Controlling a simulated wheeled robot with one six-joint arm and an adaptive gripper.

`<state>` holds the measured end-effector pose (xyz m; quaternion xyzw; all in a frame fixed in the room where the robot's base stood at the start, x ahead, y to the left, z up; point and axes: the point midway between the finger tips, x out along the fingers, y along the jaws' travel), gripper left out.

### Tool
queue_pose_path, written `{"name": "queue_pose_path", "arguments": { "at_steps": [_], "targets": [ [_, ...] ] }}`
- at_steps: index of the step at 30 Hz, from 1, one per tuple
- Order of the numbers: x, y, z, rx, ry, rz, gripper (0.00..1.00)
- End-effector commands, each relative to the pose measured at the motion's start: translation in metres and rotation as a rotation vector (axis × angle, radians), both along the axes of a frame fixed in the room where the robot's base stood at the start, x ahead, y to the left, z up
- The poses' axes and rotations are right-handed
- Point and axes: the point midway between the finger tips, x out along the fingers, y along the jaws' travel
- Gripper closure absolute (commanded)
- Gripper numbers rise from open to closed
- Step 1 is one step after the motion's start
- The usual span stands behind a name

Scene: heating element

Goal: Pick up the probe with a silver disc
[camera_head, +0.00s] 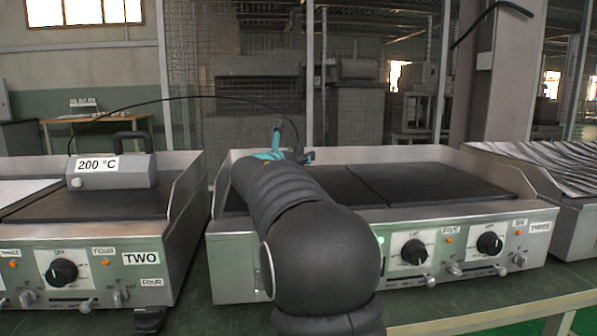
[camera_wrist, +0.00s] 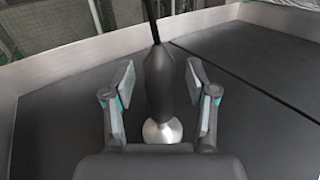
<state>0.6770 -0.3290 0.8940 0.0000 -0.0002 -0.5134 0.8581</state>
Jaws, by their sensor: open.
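The probe (camera_wrist: 158,85) stands between my gripper's fingers in the wrist view, with a dark body and a cable rising from its top. Its silver disc (camera_wrist: 161,132) is at the lower end, close to the dark griddle plate; I cannot tell whether it touches. My gripper (camera_wrist: 160,82) is open, with one finger on each side of the probe and a gap on both sides. In the head view my gripper (camera_head: 287,153) is over the back left of the middle griddle, and my arm mostly hides the probe there.
A thin black cable (camera_head: 190,98) arcs from the grey meter box (camera_head: 112,170) marked 200 °C, on the left griddle, towards my gripper. The middle griddle's raised steel rim (camera_wrist: 62,62) stands behind and left of the fingers. Its right plate (camera_head: 430,182) is clear.

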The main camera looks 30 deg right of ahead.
Motion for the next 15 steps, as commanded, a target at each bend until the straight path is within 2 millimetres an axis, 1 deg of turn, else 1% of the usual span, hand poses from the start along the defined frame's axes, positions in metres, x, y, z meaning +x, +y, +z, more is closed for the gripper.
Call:
{"name": "queue_pose_path", "arguments": {
  "at_steps": [2, 3, 5, 6, 9, 15],
  "targets": [
    [0.0000, 0.0002, -0.0001, 0.000, 0.000, 0.000, 0.43],
    [-0.0001, 0.0003, -0.0002, 0.000, 0.000, 0.000, 0.53],
    [-0.0001, 0.0004, -0.0001, 0.000, 0.000, 0.000, 0.68],
    [-0.0001, 0.0004, -0.0002, 0.000, 0.000, 0.000, 0.78],
    [-0.0001, 0.0005, -0.0002, 0.000, 0.000, 0.000, 1.00],
    [-0.0002, 0.0006, 0.0003, 0.000, 0.000, 0.000, 1.00]
  ]
}}
